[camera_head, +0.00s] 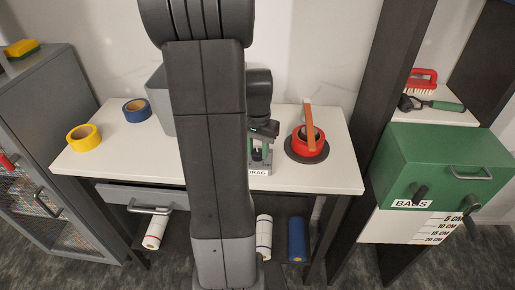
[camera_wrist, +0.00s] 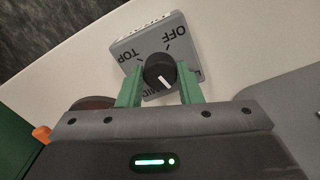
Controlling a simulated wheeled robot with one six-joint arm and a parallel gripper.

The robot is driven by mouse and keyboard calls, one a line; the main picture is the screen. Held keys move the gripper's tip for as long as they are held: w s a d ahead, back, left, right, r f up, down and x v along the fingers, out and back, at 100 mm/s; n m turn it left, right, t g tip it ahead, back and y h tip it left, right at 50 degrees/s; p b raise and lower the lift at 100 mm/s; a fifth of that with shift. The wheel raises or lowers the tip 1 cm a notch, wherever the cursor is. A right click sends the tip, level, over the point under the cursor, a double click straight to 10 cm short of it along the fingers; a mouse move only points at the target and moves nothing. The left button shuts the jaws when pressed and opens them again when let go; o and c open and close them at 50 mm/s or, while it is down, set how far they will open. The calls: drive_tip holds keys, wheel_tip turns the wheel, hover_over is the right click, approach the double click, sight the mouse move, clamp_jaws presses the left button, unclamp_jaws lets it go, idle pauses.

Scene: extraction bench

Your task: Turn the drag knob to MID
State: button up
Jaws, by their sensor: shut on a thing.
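The drag knob (camera_wrist: 160,71) is a round black dial with a white pointer line, on a grey box (camera_wrist: 150,45) marked OFF, TOP, MID and a partly hidden label starting with L. In the wrist view the pointer points down and slightly right, close to the MID side. My gripper (camera_wrist: 160,88) has its two green fingers on either side of the knob, shut on it. The fingers partly cover the labels. In the head view my gripper (camera_head: 262,135) is over the box, whose label (camera_head: 260,172) ends in RAG; my arm hides much of it.
The white bench (camera_head: 335,165) also holds yellow tape (camera_head: 84,138), blue tape (camera_head: 137,110) and red tape (camera_head: 308,141) on a dark disc, with an orange-brown strip upright in it. A green BAGS box (camera_head: 440,160) stands right. Rolls lie below the bench.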

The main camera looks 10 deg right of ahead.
sight(257, 151)
drive_tip(key=m, duration=0.5)
drive_tip(key=shift+r+m, duration=0.1)
drive_tip(key=shift+m, duration=0.2)
drive_tip(key=m, duration=0.5)
drive_tip(key=shift+w+m, duration=0.1)
drive_tip(key=shift+m, duration=0.3)
drive_tip(key=o, duration=1)
wheel_tip(257, 151, up, 14)
drive_tip(key=shift+f, duration=0.15)
